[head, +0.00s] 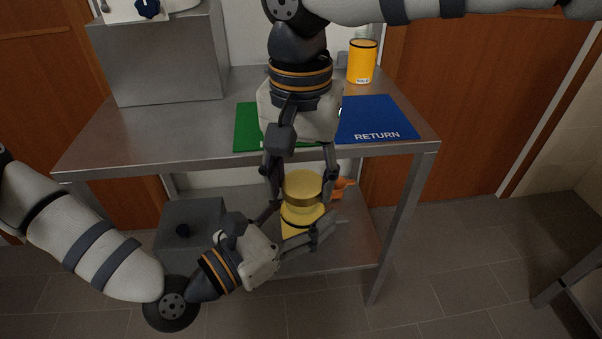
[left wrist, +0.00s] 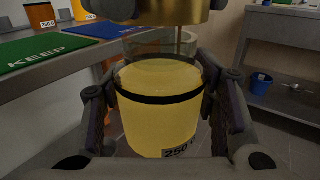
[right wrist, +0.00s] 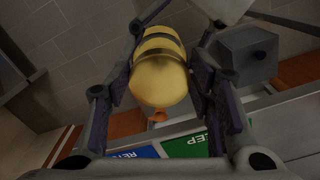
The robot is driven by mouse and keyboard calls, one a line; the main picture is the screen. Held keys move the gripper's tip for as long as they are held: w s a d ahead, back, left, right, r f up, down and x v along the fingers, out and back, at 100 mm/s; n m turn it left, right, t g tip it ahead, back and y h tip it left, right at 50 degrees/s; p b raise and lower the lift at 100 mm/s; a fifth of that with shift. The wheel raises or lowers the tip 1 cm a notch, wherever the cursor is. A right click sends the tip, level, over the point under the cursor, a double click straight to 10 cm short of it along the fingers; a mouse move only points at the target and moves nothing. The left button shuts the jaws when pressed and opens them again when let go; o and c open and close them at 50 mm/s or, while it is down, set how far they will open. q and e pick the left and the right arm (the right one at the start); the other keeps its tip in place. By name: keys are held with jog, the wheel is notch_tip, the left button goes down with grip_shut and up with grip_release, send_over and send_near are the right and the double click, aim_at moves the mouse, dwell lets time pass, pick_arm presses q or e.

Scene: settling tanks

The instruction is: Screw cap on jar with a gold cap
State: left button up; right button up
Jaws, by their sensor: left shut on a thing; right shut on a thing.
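My left gripper (head: 298,230) is shut around the sides of a glass jar (head: 300,222) with yellow contents. In the left wrist view the jar (left wrist: 160,115) is upright, with a dark band and a partly hidden "250" label. My right gripper (head: 302,176) points down from above and is shut on the gold cap (head: 303,186). The cap (left wrist: 172,10) is over the jar's clear upper part, with a thin brown upright strip below it. I cannot tell whether cap and rim touch. In the right wrist view the cap (right wrist: 158,84) is between the fingers.
The metal table (head: 130,140) behind carries a green mat (head: 247,130), a blue RETURN mat (head: 375,122), an orange-yellow container (head: 362,62) and a grey box (head: 160,60). A smaller grey box (head: 190,222) and an orange object (head: 343,188) are lower down. Jar and cap are in front of the table edge.

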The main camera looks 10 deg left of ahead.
jog(key=shift+f, duration=0.5)
jog(key=shift+f, duration=0.55)
